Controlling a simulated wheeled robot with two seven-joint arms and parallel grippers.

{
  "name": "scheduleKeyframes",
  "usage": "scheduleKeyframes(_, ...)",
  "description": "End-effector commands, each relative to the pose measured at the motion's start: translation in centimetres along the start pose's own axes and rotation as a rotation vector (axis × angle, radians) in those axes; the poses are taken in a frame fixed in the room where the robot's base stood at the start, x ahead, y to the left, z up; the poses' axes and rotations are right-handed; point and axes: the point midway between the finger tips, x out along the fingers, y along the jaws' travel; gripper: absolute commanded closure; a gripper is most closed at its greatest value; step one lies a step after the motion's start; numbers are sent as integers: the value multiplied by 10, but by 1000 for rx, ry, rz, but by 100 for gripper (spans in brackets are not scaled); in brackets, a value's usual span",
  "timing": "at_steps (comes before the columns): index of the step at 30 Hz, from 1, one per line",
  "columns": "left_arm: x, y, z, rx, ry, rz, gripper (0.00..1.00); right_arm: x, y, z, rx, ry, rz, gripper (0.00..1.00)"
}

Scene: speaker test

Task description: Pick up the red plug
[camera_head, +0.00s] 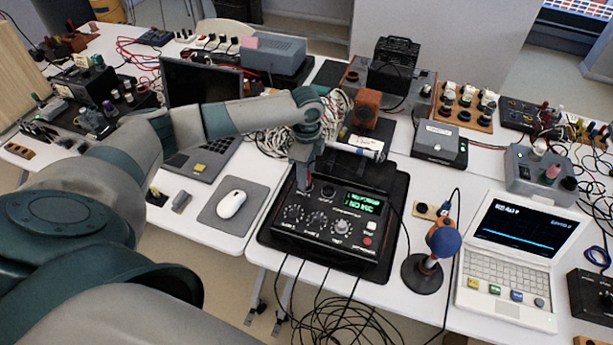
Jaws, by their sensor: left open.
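My left arm comes in from the left and reaches over the tables. My left gripper (303,187) points down at the back left part of a black device (330,262) with knobs and a green display. It is open, and its fingers are small in the picture. I cannot make out a red plug clearly; the gripper covers part of the device's top there. A small red button or cap (367,241) shows on the right side of the device's panel. My right gripper is not in view.
A white mouse (232,204) on a grey pad and a dark laptop (200,92) are to the left. A blue-and-orange ball microphone (443,240) and a white laptop (515,258) stand to the right. Cables hang below the front edge. Electronics crowd the back.

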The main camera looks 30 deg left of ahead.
Motion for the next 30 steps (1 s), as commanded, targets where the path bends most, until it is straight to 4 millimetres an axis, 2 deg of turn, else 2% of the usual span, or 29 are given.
scheduleKeyframes(10,0,0,0,0,0,0,60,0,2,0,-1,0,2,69)
scheduleKeyframes(11,0,0,0,0,0,0,62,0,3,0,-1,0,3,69)
scheduleKeyframes(15,0,0,0,0,0,-1,95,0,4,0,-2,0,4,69)
scheduleKeyframes(16,0,0,0,0,0,0,100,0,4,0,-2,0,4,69)
scheduleKeyframes(30,-6,-1,0,0,1,-3,100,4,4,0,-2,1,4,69)
